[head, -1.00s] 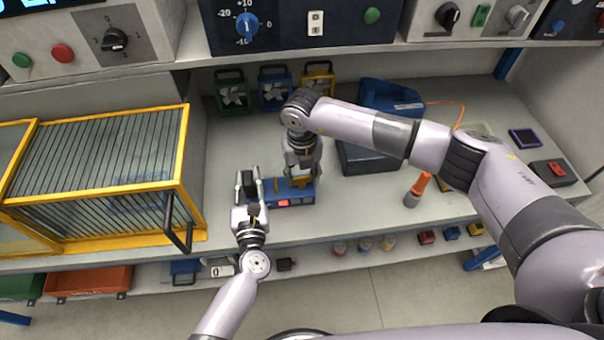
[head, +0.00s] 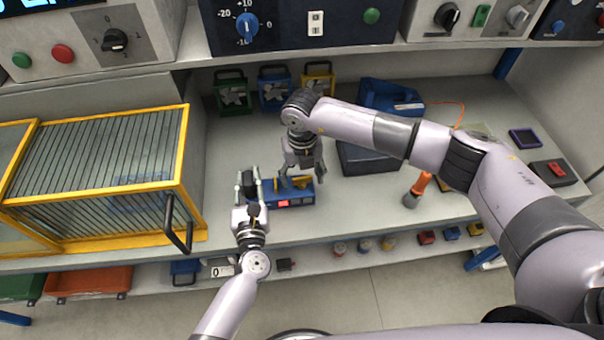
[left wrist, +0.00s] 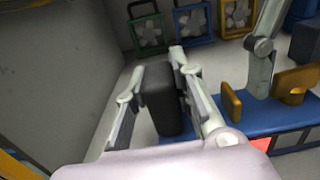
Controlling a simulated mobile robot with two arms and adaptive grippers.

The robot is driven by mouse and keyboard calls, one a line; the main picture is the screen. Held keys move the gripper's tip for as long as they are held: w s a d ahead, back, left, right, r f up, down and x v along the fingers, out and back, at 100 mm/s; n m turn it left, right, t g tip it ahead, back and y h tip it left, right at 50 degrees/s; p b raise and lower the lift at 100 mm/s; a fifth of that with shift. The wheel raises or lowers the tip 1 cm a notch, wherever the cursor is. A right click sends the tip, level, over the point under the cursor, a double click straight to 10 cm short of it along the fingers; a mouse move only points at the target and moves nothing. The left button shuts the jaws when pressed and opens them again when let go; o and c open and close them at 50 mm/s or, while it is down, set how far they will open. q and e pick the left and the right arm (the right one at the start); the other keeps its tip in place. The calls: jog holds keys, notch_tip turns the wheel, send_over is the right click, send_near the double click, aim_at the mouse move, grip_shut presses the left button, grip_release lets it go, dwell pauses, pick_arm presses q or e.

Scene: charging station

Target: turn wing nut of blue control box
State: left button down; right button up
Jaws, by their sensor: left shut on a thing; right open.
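The blue control box (head: 298,197) lies on the bench, with a red patch on its front side. Its yellow wing nut (head: 302,182) is on top, and its two wings also show in the left wrist view (left wrist: 297,84). My right gripper (head: 303,175) is open above the box, its fingers apart around the wing nut; one finger stands between the wings in the left wrist view. My left gripper (head: 249,181) is shut on a black block (left wrist: 160,98) at the box's left end. Whether the block is joined to the box is hidden.
A yellow-framed cage (head: 182,150) with a dark handle stands left of my left gripper. Small fan frames (head: 274,90) stand at the back. A dark case (head: 365,160) and an orange-topped tool (head: 417,189) are to the right. The bench edge is just in front.

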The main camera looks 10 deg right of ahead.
aim_at(302, 177)
notch_tip(302, 177, up, 12)
dwell(0.5)
pick_arm(q)
jog(key=c, duration=1.3)
grip_release()
